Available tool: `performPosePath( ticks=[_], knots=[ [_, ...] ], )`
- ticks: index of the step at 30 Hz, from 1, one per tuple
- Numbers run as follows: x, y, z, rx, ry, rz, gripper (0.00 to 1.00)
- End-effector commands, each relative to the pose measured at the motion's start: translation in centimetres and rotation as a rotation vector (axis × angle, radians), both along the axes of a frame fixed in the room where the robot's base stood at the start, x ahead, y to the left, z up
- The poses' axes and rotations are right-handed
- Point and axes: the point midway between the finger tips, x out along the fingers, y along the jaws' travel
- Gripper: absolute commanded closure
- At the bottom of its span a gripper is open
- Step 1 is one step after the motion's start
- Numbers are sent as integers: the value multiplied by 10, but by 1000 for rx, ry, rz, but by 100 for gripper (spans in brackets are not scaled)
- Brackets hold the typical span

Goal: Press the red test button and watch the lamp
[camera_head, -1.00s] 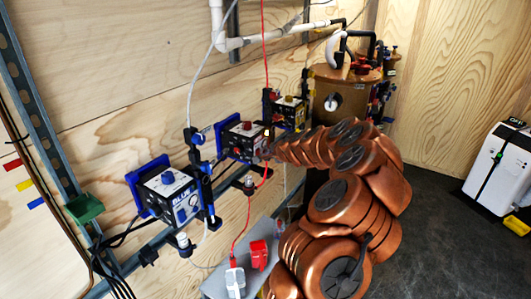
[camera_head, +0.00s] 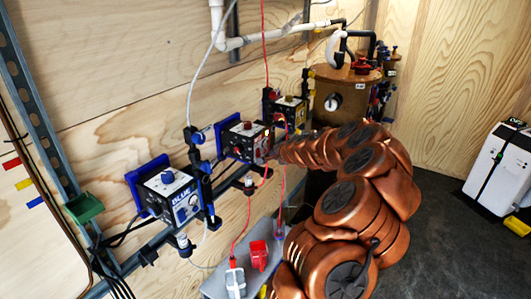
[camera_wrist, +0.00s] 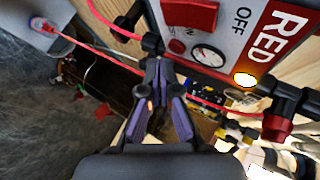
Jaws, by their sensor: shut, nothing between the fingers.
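The RED control box (camera_head: 243,137) is mounted on the wall rail in the head view. In the wrist view its white and red face (camera_wrist: 226,28) fills the upper right, with "RED" and "OFF" lettering. A small red round part (camera_wrist: 177,46), which looks like the test button, sits beside a round gauge (camera_wrist: 208,56). A lamp (camera_wrist: 245,79) at the face's edge glows bright yellow-white. My gripper (camera_wrist: 159,72) has its dark fingers together and empty, just off the face's edge near the small red part. I cannot tell whether it touches. In the head view, my gripper (camera_head: 272,152) is beside the box.
The BLUE box (camera_head: 172,192) is left along the rail, and another box (camera_head: 290,110) is beyond the RED one. Red tubing (camera_wrist: 105,58) passes close to my fingers. A brown tank (camera_head: 345,95) stands behind my arm. A grey shelf (camera_head: 215,284) is below.

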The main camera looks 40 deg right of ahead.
Motion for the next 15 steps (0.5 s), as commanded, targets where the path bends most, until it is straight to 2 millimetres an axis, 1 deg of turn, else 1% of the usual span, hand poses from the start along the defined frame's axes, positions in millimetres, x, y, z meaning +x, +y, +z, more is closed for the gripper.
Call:
performPosePath(
  ticks=[5, 15],
  knots=[
    [-6, -3, -1, 1, 0, -2, 100],
    [-33, -11, 0, -1, -2, -3, 100]
  ],
)
